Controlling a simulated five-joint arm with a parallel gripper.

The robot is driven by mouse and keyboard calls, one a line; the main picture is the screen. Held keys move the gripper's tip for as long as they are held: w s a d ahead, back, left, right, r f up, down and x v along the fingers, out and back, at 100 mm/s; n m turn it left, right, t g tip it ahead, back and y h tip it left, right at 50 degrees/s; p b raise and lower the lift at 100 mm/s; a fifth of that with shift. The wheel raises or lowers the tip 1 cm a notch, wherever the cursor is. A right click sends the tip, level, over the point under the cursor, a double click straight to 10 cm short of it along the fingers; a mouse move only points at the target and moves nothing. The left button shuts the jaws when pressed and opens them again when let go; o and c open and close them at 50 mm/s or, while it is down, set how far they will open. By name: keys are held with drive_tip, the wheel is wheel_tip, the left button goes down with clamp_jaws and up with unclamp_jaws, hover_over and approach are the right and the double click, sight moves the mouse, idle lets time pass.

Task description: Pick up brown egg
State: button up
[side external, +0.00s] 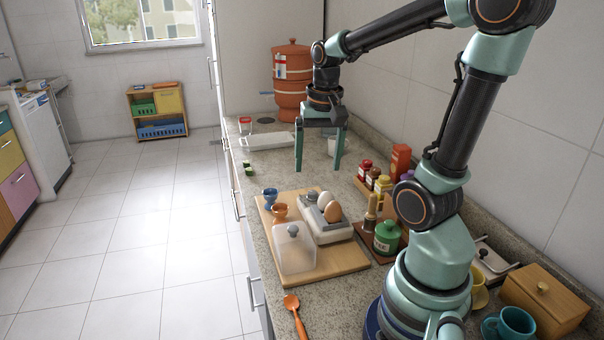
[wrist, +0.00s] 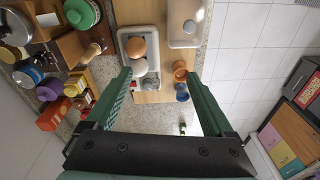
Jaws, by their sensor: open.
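The brown egg (side external: 333,212) sits in a grey and white egg holder (side external: 326,234) on a wooden board (side external: 344,258). A white egg (side external: 325,199) sits directly behind it in the same holder. In the wrist view the brown egg (wrist: 136,47) shows near the top centre, with the white egg (wrist: 140,67) just below it. My gripper (side external: 318,168) is open and empty, pointing down above the counter behind the board. In the wrist view its green fingers (wrist: 160,73) stand apart, with the egg holder between and beyond them. The gripper touches neither egg.
Two egg cups, blue (side external: 270,197) and orange (side external: 280,212), stand left of the holder. A clear lidded box (side external: 294,252) lies in front. A green jar (side external: 387,238) and several spice jars stand to the right. An orange spoon (side external: 294,308) lies near the counter's front edge.

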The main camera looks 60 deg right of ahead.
sight(334, 203)
drive_tip(key=d+f+m, duration=0.1)
drive_tip(key=f, duration=0.1)
drive_tip(key=s+d+f+m, duration=0.1)
drive_tip(key=f, duration=0.2)
drive_tip(key=s+d+f+m+g, duration=0.1)
drive_tip(key=d+f, duration=0.1)
drive_tip(key=f, duration=0.1)
drive_tip(key=shift+y, duration=0.3)
drive_tip(key=shift+s+f, duration=0.15)
drive_tip(key=shift+f, duration=1.2)
drive_tip(key=shift+s+f, duration=0.1)
drive_tip(key=shift+f, duration=1.25)
clamp_jaws()
